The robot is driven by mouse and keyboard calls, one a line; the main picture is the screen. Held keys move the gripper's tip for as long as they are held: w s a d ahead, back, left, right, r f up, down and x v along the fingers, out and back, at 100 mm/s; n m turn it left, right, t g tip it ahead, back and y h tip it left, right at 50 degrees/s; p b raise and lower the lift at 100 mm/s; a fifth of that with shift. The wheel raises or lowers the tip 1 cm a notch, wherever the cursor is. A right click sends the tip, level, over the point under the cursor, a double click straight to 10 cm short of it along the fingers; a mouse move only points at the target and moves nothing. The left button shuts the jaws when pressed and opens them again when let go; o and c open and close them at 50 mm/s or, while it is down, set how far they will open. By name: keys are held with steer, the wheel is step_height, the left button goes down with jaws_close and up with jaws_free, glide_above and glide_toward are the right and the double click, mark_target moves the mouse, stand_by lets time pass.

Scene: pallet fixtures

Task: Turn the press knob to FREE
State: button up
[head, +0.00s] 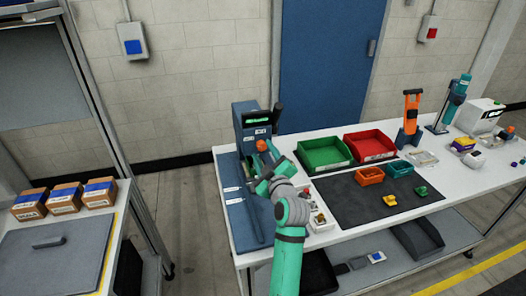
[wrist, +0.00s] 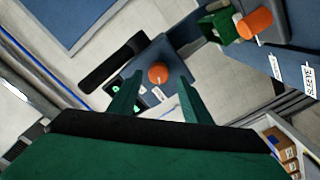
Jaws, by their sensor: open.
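The press (head: 240,130) is a dark blue machine at the left end of the white table, with a green-lit display and a black lever (head: 277,115). Its orange knob (head: 261,145) shows on the front, just above my gripper (head: 262,178). In the wrist view the knob (wrist: 158,73) appears between the two green fingertips of my gripper (wrist: 154,95), a little beyond them. The jaws are open and empty. White labels (wrist: 158,94) lie beside the knob, too small to read. I cannot tell which setting the knob points to.
The black lever (wrist: 113,62) lies close left of the knob. Green bin (head: 323,154) and red bin (head: 370,146) stand right of the press. A grey mat (head: 350,205) lies in front.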

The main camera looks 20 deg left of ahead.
steer(key=shift+x, duration=0.85)
steer(key=shift+w+d, duration=0.1)
steer(key=shift+c, duration=0.2)
steer(key=c, duration=1)
steer(key=shift+m, duration=0.4)
steer(key=m, duration=1.1)
